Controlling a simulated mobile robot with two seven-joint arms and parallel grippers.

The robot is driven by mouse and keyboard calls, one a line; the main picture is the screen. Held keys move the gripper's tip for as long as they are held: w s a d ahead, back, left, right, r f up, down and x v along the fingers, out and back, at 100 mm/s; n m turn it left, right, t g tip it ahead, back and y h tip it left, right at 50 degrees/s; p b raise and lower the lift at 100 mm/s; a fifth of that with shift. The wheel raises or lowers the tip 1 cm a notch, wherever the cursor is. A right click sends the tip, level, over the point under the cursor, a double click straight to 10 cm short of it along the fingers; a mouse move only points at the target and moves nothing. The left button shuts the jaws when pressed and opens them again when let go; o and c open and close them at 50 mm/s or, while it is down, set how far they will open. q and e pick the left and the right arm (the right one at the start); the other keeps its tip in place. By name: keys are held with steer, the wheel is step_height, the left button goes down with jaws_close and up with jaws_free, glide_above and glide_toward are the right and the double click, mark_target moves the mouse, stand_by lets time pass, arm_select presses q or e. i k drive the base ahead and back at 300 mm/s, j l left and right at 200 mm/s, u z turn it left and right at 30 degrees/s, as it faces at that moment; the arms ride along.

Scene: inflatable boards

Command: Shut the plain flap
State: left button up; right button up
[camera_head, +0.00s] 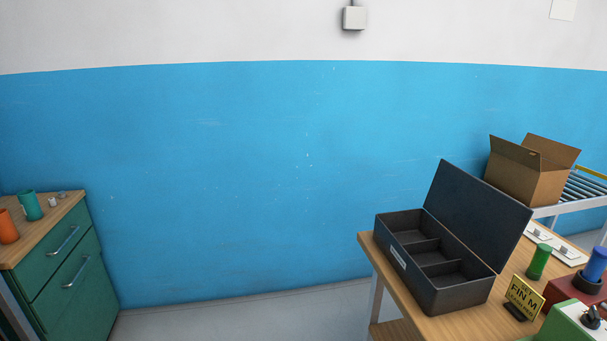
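A dark grey box (420,283) with a small white label stands on the wooden table at the lower right. Its plain dark lid (475,215) is raised and leans back, leaving several compartments exposed; those I see look empty. Behind it, a brown cardboard box (520,182) has its flaps up, one at the left (514,151) and one at the back right (553,151). I cannot tell which of these is the plain flap. Neither of my grippers is in view.
The wooden table (386,275) also holds a green cylinder (538,262), a yellow sign (524,296), a blue-topped piece (596,265) and a green unit with a knob (575,325). A roller conveyor (585,190) is behind. A green cabinet (75,300) stands left; floor between is clear.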

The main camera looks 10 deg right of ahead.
mark_target(529, 157)
steer(key=i, duration=1.45)
steer(key=i+z, duration=0.85)
steer(key=i+j+z, duration=0.25)
steer(key=z, duration=0.2)
steer(key=i, duration=0.1)
